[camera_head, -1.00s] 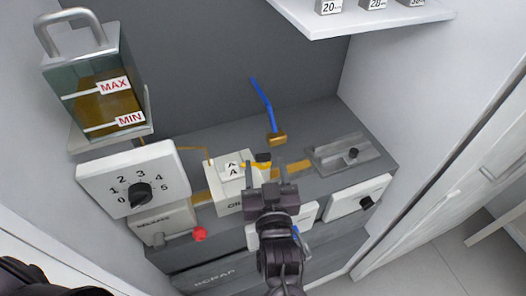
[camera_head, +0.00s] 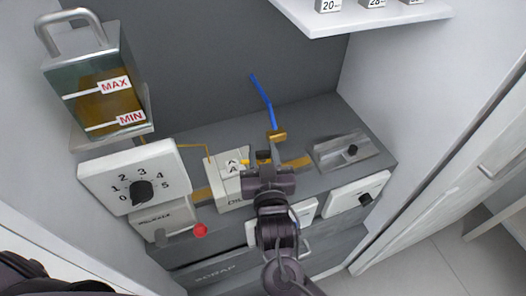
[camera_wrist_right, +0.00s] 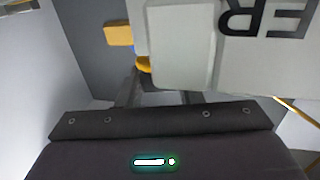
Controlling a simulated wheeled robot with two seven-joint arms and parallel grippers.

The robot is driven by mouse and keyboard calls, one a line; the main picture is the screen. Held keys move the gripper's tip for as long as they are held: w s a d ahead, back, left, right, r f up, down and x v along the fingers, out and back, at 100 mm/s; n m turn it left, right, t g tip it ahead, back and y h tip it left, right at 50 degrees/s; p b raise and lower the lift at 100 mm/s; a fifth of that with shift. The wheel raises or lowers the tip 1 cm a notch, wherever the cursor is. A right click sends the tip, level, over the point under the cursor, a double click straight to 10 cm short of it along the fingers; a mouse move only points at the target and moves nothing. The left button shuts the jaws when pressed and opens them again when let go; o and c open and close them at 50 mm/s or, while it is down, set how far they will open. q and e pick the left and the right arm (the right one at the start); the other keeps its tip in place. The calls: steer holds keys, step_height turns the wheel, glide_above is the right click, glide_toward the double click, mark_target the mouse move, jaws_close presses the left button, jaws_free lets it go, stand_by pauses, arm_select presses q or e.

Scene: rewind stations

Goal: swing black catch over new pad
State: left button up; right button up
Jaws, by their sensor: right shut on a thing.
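The white oiler box (camera_head: 232,190) stands on the grey bench and bears a white pad marked A (camera_head: 233,166). A yellow piece (camera_head: 246,162) shows beside the pad, next to my right gripper (camera_head: 263,160). The black catch is mostly covered by the gripper, and its exact angle cannot be told. The gripper is shut on it, just right of the pad. In the right wrist view the two fingers (camera_wrist_right: 160,95) reach to the white box (camera_wrist_right: 240,60), with the yellow piece (camera_wrist_right: 144,65) near one finger. My left gripper is not seen.
A blue rod (camera_head: 262,100) rises from a yellow block (camera_head: 277,136) behind the gripper. A dial panel (camera_head: 100,190), a red knob (camera_head: 200,230) and an oil tank (camera_head: 95,90) stand left. A grey metal plate (camera_head: 335,150) lies right. A white shelf (camera_head: 400,18) overhangs.

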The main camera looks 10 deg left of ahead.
mark_target(264, 156)
steer(key=shift+d+n+g+y, duration=0.1)
steer(key=shift+n+g+y, duration=0.5)
steer(key=shift+y, duration=0.4)
steer(key=shift+n+g+y, duration=0.5)
steer(key=shift+n+y, duration=0.4)
steer(key=shift+y, duration=0.2)
steer(key=o, duration=1)
steer(key=shift+s+d+f, duration=0.1)
steer(key=shift+s+d, duration=0.1)
steer(key=shift+s, duration=0.15)
steer(key=b+v, duration=0.1)
steer(key=v, duration=0.4)
steer(key=shift+s+d, duration=0.15)
steer(key=shift+s, duration=0.1)
steer(key=shift+s+d, duration=0.35)
steer(key=shift+s, duration=0.2)
